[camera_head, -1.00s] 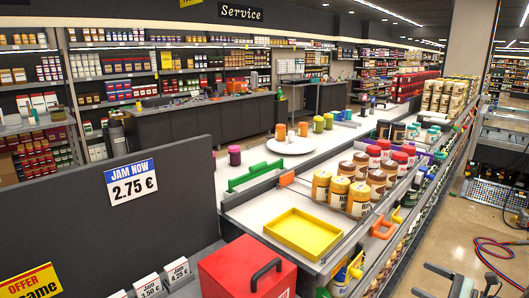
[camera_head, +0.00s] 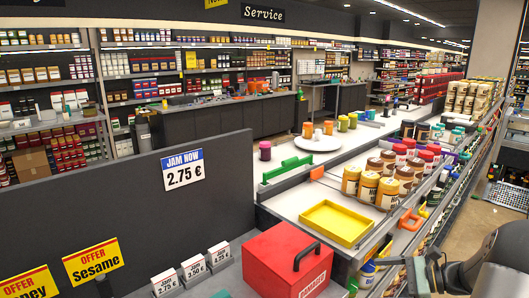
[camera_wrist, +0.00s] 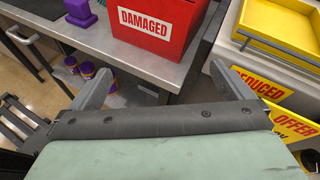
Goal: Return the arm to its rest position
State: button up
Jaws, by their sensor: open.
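My gripper (camera_wrist: 160,72) is open and empty in the wrist view, with its two grey fingers spread wide apart. Nothing is between the fingers except the view of the counter side below the red box. In the head view, part of my arm (camera_head: 490,265) fills the lower right corner, right of the counter.
A red "DAMAGED" box (camera_head: 288,262) stands on the counter, also in the wrist view (camera_wrist: 168,30). A yellow tray (camera_head: 336,222) is beyond it. Jars (camera_head: 368,186) stand behind the tray. Price signs (camera_head: 193,267) and a dark panel (camera_head: 95,205) are at left.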

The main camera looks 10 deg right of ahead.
jog(key=s+a+r+n+g+h, duration=0.15)
jog(key=a+n+g, duration=0.35)
jog(key=a, duration=0.7)
jog(key=s+a+r+n+g+h, duration=0.1)
jog(key=s+a+n+g+h, duration=0.1)
jog(key=s+a+n+h, duration=0.8)
jog(key=s+a+n, duration=0.5)
jog(key=s+n, duration=0.2)
jog(key=n, duration=0.1)
jog(key=shift+a+r, duration=0.15)
jog(key=shift+a, duration=0.25)
